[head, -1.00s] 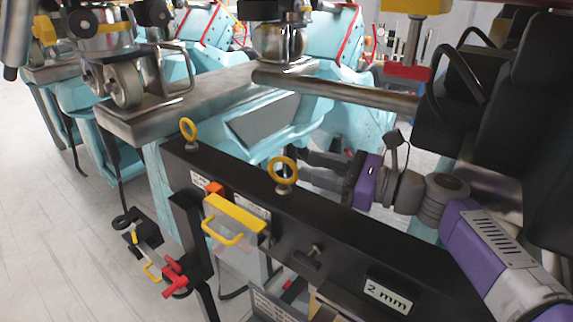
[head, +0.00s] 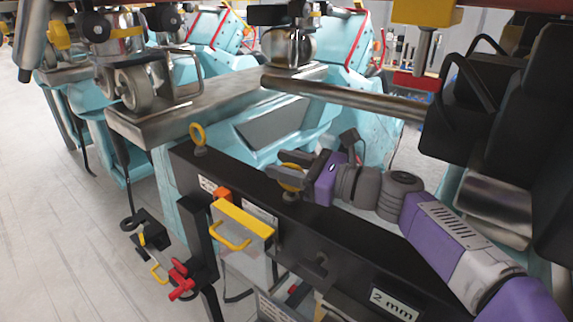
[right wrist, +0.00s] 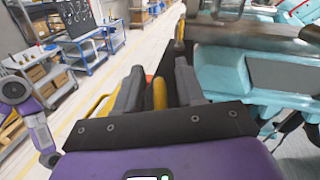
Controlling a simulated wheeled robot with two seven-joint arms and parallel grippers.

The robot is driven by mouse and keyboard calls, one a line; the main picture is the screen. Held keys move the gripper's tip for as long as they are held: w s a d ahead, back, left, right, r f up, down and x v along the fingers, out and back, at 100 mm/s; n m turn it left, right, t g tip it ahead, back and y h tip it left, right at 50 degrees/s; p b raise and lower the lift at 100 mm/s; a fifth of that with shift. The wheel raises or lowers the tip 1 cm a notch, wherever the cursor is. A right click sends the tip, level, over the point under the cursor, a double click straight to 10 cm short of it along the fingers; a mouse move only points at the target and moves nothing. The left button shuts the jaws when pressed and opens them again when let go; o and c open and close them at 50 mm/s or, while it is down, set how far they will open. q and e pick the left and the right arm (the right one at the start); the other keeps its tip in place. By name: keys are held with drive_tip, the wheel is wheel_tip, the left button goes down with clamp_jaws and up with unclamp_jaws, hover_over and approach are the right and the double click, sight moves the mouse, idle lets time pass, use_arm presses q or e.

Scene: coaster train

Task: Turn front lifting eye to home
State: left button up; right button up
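Two yellow lifting eyes stand on the black beam (head: 335,228). The nearer eye (head: 290,178) is partly hidden by my right gripper (head: 284,164). In the right wrist view this eye (right wrist: 160,93) shows nearly edge-on between the two grey fingers of my right gripper (right wrist: 158,70). The fingers are apart, one on each side, with visible gaps to the ring. The farther eye (head: 198,134) stands free on the beam's far end; it also shows beyond the fingers in the right wrist view (right wrist: 179,35). My left gripper is not in view.
A yellow-handled block (head: 243,219) and a red-handled part (head: 180,280) are at the beam's left side. A "2 mm" plate (head: 395,303) is on its face. A metal bar (head: 345,96) and black seats (head: 535,120) lie beyond and to the right. Floor at left is clear.

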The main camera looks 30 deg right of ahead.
clamp_jaws()
drive_tip(key=shift+m+h, duration=0.3)
drive_tip(key=shift+h, duration=0.1)
drive_tip(key=shift+m+t+h+b, duration=0.55)
drive_tip(key=shift+m+t+h, duration=0.3)
drive_tip(key=shift+h, duration=0.35)
drive_tip(key=shift+d+m+t+h, duration=0.25)
drive_tip(key=shift+m+h, duration=0.2)
drive_tip(key=shift+h, duration=0.15)
drive_tip(key=shift+r, duration=0.1)
unclamp_jaws()
